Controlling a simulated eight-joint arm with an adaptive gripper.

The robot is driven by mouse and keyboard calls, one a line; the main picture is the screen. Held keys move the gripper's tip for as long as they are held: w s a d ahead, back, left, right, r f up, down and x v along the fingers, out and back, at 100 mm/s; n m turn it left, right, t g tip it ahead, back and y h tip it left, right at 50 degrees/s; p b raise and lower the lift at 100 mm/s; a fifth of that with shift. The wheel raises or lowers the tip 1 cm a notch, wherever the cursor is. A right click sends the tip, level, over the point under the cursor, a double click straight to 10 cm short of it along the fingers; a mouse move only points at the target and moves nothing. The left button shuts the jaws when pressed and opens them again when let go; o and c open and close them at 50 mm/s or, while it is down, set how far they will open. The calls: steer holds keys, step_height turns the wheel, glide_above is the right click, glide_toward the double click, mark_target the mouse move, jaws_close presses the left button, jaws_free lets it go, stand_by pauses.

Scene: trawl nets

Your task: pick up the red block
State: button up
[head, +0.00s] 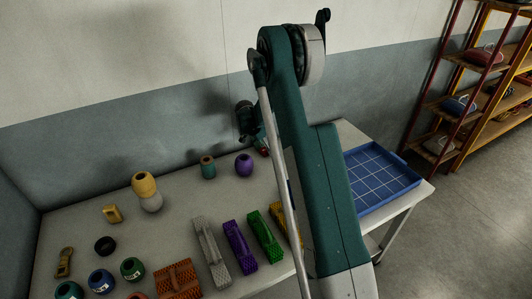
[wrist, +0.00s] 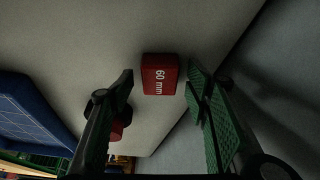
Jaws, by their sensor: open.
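The red block (wrist: 160,74), marked "60 mm" in white, lies on the pale table top in the wrist view. My gripper (wrist: 160,82) is open, with one green-padded finger to the left and one to the right of the block. A gap shows between each fingertip and the block. In the head view my arm hides most of that spot; a small red patch (head: 265,152) shows beside the arm, and I cannot tell if it is the block. Another red thing (wrist: 117,130) is partly hidden behind the left finger in the wrist view.
A blue tray (head: 408,181) with a white grid is at the table's right end. A teal float (head: 208,167) and a purple float (head: 243,165) stand left of the arm. Several coloured net bundles, including a green one (head: 265,237), lie in front. A wall runs behind.

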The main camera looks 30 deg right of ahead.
mark_target(265, 149)
stand_by(0.4)
steer(key=c, duration=1)
steer(key=shift+r+p, duration=0.55)
steer(key=shift+r, duration=4.45)
